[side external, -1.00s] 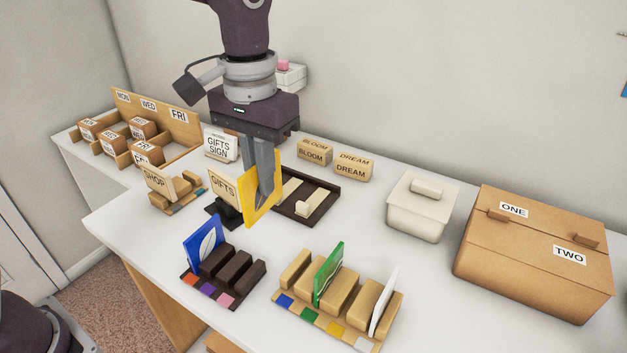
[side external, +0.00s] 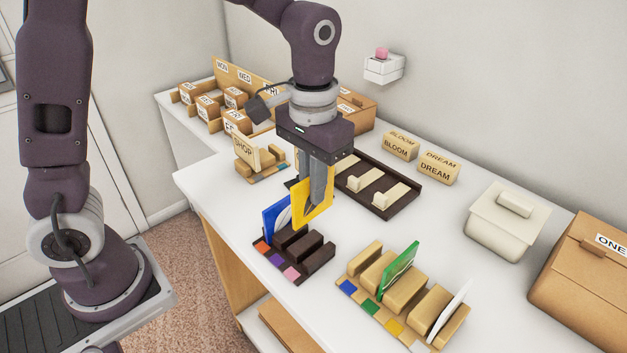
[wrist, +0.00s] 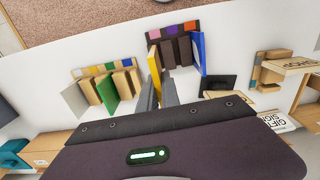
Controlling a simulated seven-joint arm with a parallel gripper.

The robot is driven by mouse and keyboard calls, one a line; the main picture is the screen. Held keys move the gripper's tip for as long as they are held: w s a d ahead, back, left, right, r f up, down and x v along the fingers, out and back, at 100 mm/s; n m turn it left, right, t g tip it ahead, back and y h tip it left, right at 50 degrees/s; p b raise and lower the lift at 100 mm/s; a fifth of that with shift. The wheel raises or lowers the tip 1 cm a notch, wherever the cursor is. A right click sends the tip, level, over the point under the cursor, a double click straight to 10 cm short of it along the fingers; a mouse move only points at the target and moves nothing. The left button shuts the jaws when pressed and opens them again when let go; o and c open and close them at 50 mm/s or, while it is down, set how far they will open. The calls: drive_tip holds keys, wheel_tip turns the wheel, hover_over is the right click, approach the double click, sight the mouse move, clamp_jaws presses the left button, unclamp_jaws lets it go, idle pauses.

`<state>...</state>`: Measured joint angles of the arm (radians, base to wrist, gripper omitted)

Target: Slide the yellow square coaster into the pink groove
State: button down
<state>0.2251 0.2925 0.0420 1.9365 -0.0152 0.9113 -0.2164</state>
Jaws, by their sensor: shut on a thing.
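My gripper (side external: 314,204) is shut on the yellow square coaster (side external: 326,200), which it holds upright by the dark slotted rack (side external: 266,250). In the wrist view, the coaster (wrist: 153,57) is between the fingers (wrist: 158,80), near the pink-tag side of the rack. The rack has orange, purple and pink (side external: 291,272) tags along its front. A blue coaster (side external: 270,222) stands in the slot by the orange tag. The pink groove lies between dark blocks at the other end.
A wooden rack (side external: 395,323) with a green card (side external: 398,270) and a white card (side external: 452,306) stands to the right. A dark tray (side external: 405,203) and a SHOP sign (side external: 246,152) are behind. White table shows between the racks.

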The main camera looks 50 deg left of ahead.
sight(314, 216)
drive_tip(key=shift+f, duration=4.65)
drive_tip(key=shift+f, duration=1)
drive_tip(key=c, duration=1.5)
unclamp_jaws()
wheel_tip(314, 216, up, 7)
drive_tip(key=shift+r, duration=0.55)
